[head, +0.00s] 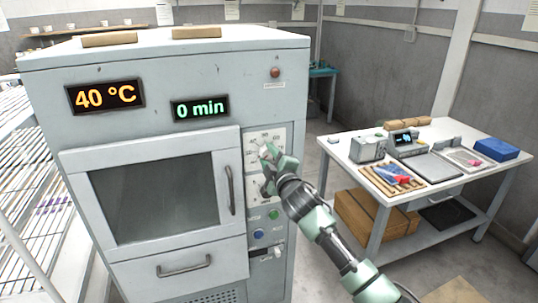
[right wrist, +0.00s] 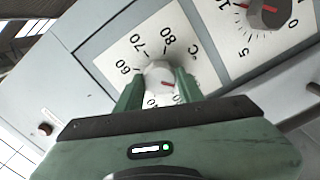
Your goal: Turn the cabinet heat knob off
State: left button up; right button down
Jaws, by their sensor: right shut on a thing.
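The cabinet (head: 160,60) stands at the left, with displays reading 40 °C (head: 105,96) and 0 min (head: 200,108). The heat knob (right wrist: 158,74) is a pale knob with a red mark, on a white °C dial plate with numbers such as 60, 70 and 80. My right gripper (head: 270,158) reaches the upper dial on the cabinet's right panel and hides most of that knob in the head view. In the right wrist view its two green fingers stand on either side of the knob, shut on it. My left gripper is not in view.
A second dial with a dark knob (right wrist: 268,12) is beside the heat dial. The oven door handle (head: 229,188) is left of my gripper. A green button (head: 273,214) and a blue button (head: 258,234) are below. A white table (head: 345,150) with instruments stands at the right.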

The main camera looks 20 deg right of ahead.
jog(key=shift+n, duration=0.6)
jog(key=c, duration=0.9)
grip_release()
jog(key=shift+s+f, duration=0.15)
jog(key=shift+s, duration=0.4)
jog(key=s+b, duration=0.1)
jog(key=s, duration=0.5)
jog(key=shift+s+b, duration=0.35)
jog(key=shift+d, duration=0.1)
